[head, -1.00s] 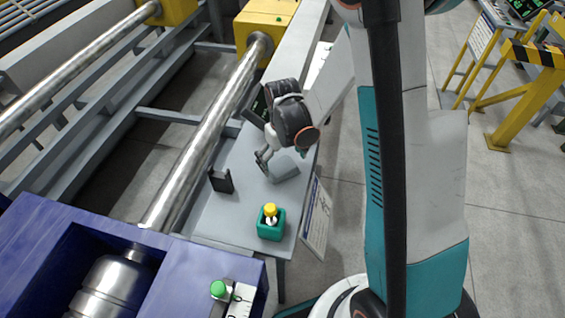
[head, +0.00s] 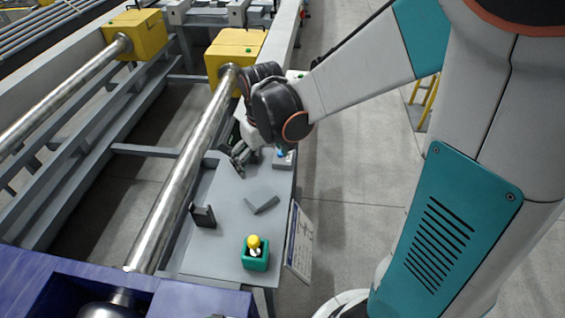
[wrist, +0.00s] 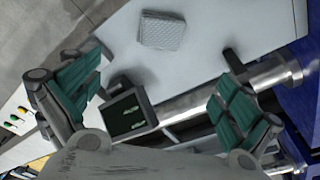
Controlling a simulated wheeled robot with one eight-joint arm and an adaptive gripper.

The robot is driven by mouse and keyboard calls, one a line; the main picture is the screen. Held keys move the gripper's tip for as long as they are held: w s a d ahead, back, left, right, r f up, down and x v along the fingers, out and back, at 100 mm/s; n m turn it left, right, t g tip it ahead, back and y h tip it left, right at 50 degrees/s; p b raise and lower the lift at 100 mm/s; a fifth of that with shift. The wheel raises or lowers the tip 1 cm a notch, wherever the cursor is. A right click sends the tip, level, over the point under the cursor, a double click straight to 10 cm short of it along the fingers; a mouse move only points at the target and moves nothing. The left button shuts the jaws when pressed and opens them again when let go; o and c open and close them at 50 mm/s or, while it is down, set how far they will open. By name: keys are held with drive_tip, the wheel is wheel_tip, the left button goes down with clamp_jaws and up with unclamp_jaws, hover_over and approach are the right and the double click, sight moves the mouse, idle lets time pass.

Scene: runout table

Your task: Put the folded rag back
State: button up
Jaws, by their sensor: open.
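The folded rag (wrist: 163,31) is a light grey quilted square lying flat on the grey table (wrist: 195,75) in the wrist view. In the head view, the grey folded-looking piece (head: 262,205) on the table appears to be this rag. My gripper (head: 240,161) is over the table, beyond the rag and apart from it. In the wrist view my gripper (wrist: 155,80) has its two green-padded fingers spread wide, with nothing held between them. The rag lies ahead of the fingers.
A black rest (head: 203,215) and a green holder with a yellow-topped bottle (head: 255,254) stand on the table. A polished bar (head: 180,180) runs along its left side. A black box with a screen (wrist: 130,112) and a button panel (wrist: 18,117) are near my gripper.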

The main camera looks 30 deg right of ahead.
drive_tip(key=s+r+m+t, duration=0.1)
drive_tip(key=s+r+t, duration=0.4)
drive_tip(key=s+r, duration=0.6)
drive_tip(key=shift+s+r+m+t, duration=0.3)
drive_tip(key=shift+s+r+m, duration=0.1)
drive_tip(key=shift+s, duration=0.95)
